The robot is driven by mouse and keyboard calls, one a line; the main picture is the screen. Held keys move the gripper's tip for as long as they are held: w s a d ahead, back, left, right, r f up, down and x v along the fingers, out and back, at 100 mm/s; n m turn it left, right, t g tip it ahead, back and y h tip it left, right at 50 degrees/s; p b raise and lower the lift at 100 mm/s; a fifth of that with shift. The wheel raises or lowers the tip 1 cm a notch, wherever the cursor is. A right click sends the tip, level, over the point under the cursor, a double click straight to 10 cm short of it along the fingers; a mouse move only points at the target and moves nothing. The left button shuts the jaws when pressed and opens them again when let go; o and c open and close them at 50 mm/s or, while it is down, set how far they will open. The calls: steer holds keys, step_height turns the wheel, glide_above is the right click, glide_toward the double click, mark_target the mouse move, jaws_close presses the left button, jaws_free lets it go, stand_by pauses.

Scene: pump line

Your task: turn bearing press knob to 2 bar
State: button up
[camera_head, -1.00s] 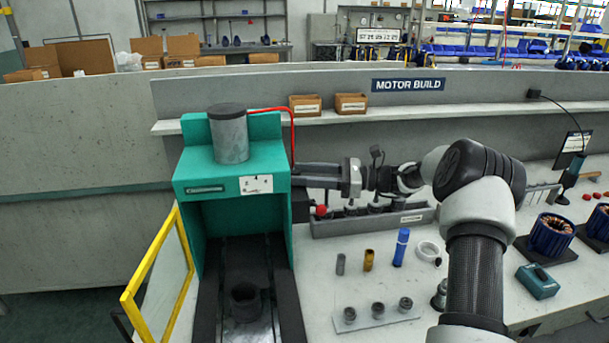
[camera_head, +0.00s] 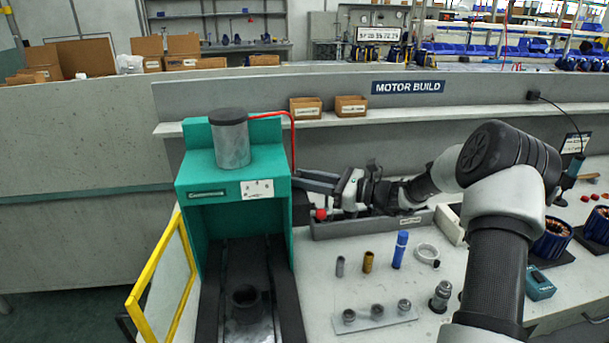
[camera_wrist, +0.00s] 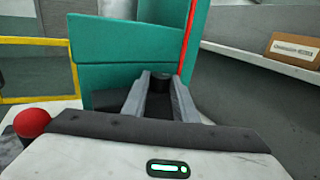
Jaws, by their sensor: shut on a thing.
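The teal bearing press (camera_head: 200,172) stands left of centre, with a grey cylinder (camera_head: 230,142) on top and a small white panel (camera_head: 257,189) on its front. My gripper (camera_head: 297,180) reaches from the right to the press's right side. In the wrist view my gripper (camera_wrist: 162,84) has its fingers close together around a small dark knob (camera_wrist: 161,80) beside the teal wall. The knob is mostly hidden by the fingers, and its pointer and scale cannot be read. In the head view the knob cannot be made out.
A red ball-shaped button (camera_wrist: 32,123) is near my wrist at left. A yellow-framed guard (camera_head: 158,270) stands left of the press.

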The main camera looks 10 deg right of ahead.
stand_by(0.3)
steer(key=o, duration=1.1)
steer(key=shift+c, duration=0.2)
